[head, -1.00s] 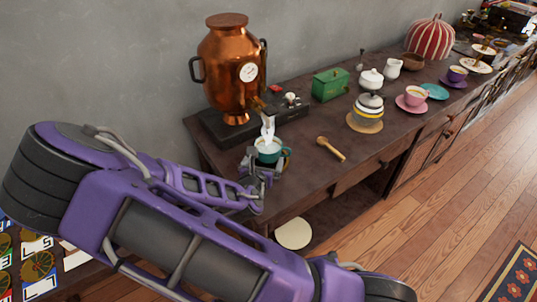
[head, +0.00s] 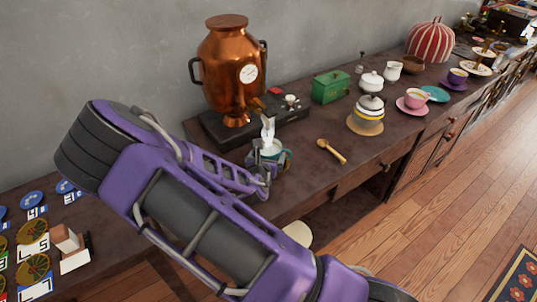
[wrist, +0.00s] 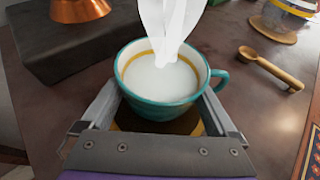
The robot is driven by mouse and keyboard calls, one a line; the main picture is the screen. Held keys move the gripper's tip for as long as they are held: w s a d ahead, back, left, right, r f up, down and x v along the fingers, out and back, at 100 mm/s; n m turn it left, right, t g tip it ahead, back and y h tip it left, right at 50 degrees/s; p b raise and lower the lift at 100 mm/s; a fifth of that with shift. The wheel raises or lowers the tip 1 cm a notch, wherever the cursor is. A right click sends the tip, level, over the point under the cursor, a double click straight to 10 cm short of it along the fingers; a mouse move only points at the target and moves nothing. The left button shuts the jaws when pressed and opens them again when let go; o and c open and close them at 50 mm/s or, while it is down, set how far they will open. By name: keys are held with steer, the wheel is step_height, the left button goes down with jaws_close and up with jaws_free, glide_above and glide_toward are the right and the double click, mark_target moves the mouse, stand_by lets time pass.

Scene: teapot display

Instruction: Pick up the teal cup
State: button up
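The teal cup (wrist: 165,112) has a white inside with a gold band, holds a white, milky liquid and gives off white steam. In the head view the cup (head: 287,157) is upright in front of the copper samovar, partly hidden by my gripper (head: 265,176). In the wrist view my gripper (wrist: 162,112) has its two fingers spread wide, one on each side of the cup's lower body. I cannot tell whether they touch it. The handle points right. A brown-gold round surface shows under the cup.
The samovar (head: 228,75) stands on a dark base just behind the cup. A wooden scoop (head: 332,151) lies to the right. A green box (head: 330,86), a striped pot (head: 369,112) and a pink cup (head: 415,99) stand further right. The wooden top (head: 310,185) is bare at the front.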

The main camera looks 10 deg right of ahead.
mark_target(270, 141)
steer(key=c, duration=1)
steer(key=shift+o, duration=0.2)
steer(key=shift+r, duration=0.15)
steer(key=shift+r+p, duration=0.6)
steer(key=shift+r, duration=1.1)
steer(key=s+a, duration=0.2)
steer(key=s, duration=0.2)
steer(key=s+a+p, duration=0.1)
steer(key=s+a, duration=0.1)
steer(key=s, duration=0.3)
steer(key=s+a+p, duration=0.1)
steer(key=s+a, duration=0.1)
steer(key=s, duration=0.3)
steer(key=shift+s+a+p, duration=0.2)
steer(key=shift+s+p, duration=0.05)
steer(key=shift+s, duration=0.25)
steer(key=shift+s+a+p, duration=0.15)
steer(key=shift+s+p, duration=0.05)
steer(key=shift+s, duration=0.25)
steer(key=shift+s+r, duration=0.1)
